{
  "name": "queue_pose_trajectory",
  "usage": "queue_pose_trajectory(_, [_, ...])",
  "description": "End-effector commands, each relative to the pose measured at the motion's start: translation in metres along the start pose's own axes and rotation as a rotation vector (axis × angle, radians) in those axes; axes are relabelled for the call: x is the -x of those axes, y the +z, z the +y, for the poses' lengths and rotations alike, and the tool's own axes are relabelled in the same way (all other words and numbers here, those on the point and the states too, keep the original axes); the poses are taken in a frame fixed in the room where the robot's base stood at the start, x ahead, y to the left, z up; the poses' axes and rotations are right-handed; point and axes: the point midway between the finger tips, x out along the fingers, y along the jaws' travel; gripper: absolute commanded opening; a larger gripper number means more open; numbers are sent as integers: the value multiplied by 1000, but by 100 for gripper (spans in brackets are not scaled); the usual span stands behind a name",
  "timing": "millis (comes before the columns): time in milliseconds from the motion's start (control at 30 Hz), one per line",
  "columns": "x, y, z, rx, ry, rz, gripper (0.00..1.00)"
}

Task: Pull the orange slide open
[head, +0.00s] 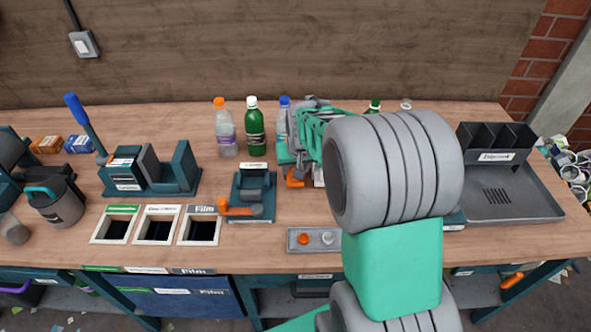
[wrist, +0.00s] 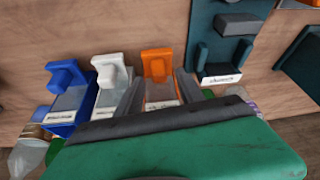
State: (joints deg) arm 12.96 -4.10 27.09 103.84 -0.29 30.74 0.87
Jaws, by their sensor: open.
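The orange slide (wrist: 157,66) shows in the wrist view, upper middle, as an orange block with a raised knob on a base with a white label. A white slide (wrist: 111,75) and a blue slide (wrist: 68,88) stand in a row to its left. My gripper (wrist: 159,84) is open, its two dark fingers pointing toward the orange slide, one on each side of its labelled base; I cannot tell whether they touch it. In the head view, a bit of orange (head: 296,178) shows below my gripper (head: 308,158); my grey arm hides most of the slides there.
Bottles, including a green one (head: 256,127), stand along the back of the bench (head: 400,258). A teal fixture with an orange handle (head: 240,209) is left of the slides. A small tray with two buttons (head: 315,240) lies in front. A grey tray (head: 505,205) is at right.

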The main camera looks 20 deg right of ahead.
Motion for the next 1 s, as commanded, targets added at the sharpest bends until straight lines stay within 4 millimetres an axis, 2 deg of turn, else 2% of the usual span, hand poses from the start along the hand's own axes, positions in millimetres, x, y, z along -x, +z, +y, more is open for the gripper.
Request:
queue_pose_trajectory(100, [-21,0,1,-2,1,-2,45])
queue_pose_trajectory(200, [-31,0,1,-2,1,0,45])
queue_pose_trajectory(467, [-34,0,1,-2,1,2,45])
queue_pose_trajectory(1000, [-34,0,2,-2,1,1,3])
